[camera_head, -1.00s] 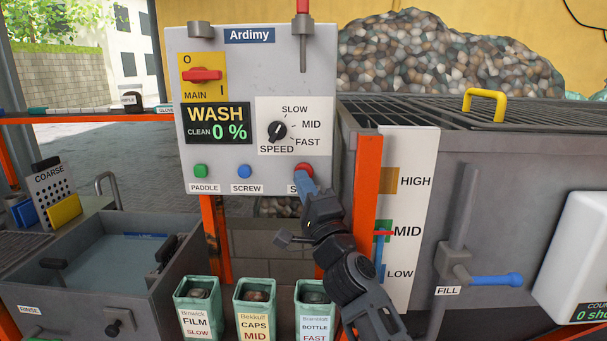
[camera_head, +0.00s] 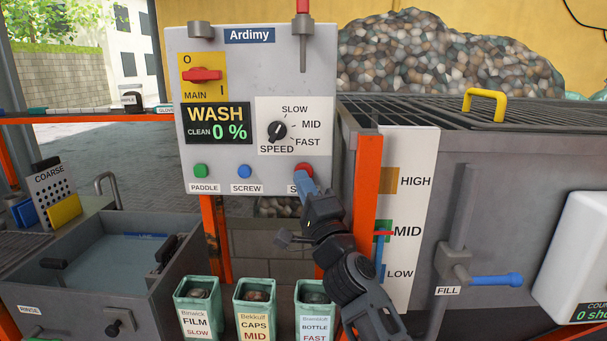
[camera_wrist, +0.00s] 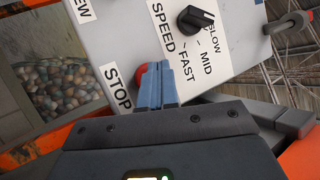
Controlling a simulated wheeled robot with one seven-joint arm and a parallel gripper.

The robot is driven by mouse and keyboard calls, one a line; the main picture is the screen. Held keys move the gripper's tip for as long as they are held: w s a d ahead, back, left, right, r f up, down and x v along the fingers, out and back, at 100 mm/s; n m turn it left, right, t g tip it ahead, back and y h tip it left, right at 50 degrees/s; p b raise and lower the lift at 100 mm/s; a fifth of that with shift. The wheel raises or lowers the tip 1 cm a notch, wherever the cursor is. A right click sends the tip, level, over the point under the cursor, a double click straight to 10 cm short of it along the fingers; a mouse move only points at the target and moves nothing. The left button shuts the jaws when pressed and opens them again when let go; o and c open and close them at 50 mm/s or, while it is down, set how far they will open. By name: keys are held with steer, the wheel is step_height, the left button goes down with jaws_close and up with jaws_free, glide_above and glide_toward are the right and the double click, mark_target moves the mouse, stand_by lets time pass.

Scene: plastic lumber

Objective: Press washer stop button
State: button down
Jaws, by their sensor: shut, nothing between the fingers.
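The red stop button (camera_head: 303,169) sits at the lower right of the grey Ardimy control panel (camera_head: 240,60), above a label partly hidden by my gripper. My gripper (camera_head: 305,180) is shut and empty, its blue fingertips in front of the button and covering its lower part. In the wrist view the shut blue fingers (camera_wrist: 157,85) overlap the red button (camera_wrist: 141,75), beside the STOP label (camera_wrist: 117,87). I cannot tell whether the fingertips touch the button.
A green paddle button (camera_head: 201,171) and a blue screw button (camera_head: 244,171) are left of it. The speed knob (camera_head: 277,131) is above. An orange post (camera_head: 364,200) stands close right of my arm. Labelled tins (camera_head: 257,300) stand below.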

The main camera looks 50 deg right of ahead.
steer(key=shift+d, duration=0.1)
steer(key=shift+w+d, duration=0.2)
steer(key=shift+d, duration=0.05)
